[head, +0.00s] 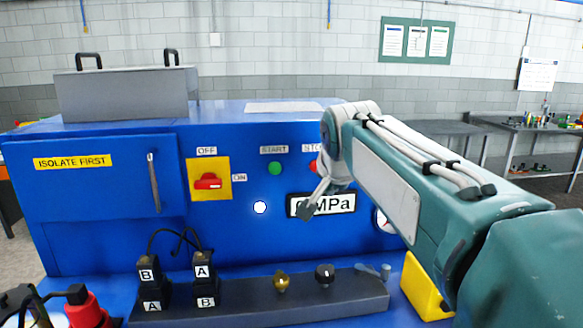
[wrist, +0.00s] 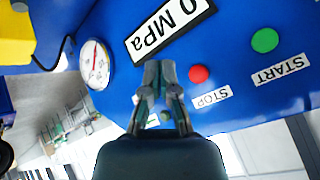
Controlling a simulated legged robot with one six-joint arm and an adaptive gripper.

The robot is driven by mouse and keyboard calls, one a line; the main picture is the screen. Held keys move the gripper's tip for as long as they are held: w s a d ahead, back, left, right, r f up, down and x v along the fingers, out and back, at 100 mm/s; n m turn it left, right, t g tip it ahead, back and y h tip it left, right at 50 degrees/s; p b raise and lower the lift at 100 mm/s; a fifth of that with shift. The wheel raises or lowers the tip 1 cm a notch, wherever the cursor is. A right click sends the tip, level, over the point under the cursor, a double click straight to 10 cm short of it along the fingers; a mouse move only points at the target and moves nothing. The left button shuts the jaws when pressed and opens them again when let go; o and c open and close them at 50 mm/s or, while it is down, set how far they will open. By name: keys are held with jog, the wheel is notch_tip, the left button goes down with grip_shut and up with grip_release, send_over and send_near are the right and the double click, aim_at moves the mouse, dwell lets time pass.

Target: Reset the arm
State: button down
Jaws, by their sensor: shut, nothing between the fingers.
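My gripper (head: 308,208) hangs in front of the blue machine's front panel in the head view, pointing down beside the white 0 MPa display (head: 340,203). In the wrist view my gripper (wrist: 159,72) is shut with its fingertips together and nothing between them. The wrist view looks at the panel upside down, with the display (wrist: 170,28), the gauge (wrist: 94,64), the red stop button (wrist: 199,74) and the green start button (wrist: 265,40) around the fingers. In the head view the arm partly covers the stop button and the gauge.
The blue machine (head: 105,235) fills the front. Its panel bears a red rotary switch (head: 208,181) on yellow and a green start button (head: 275,168). A dark block (head: 330,295) with knobs and connectors stands on the ledge below. A yellow block (head: 425,288) is beneath my arm.

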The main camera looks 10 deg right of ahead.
jog(key=s+f+n+g, duration=0.1)
jog(key=s+f+n, duration=0.3)
jog(key=s+f, duration=0.5)
jog(key=s+f+n+g, duration=0.2)
jog(key=s+f+n, duration=0.2)
jog(key=s+f, duration=0.6)
jog(key=s, duration=0.6)
jog(key=shift+s+a+f+y, duration=0.15)
jog(key=shift+s+y, duration=0.1)
jog(key=shift+y, duration=0.15)
jog(key=c, duration=1.3)
grip_release()
jog(key=shift+c, duration=0.2)
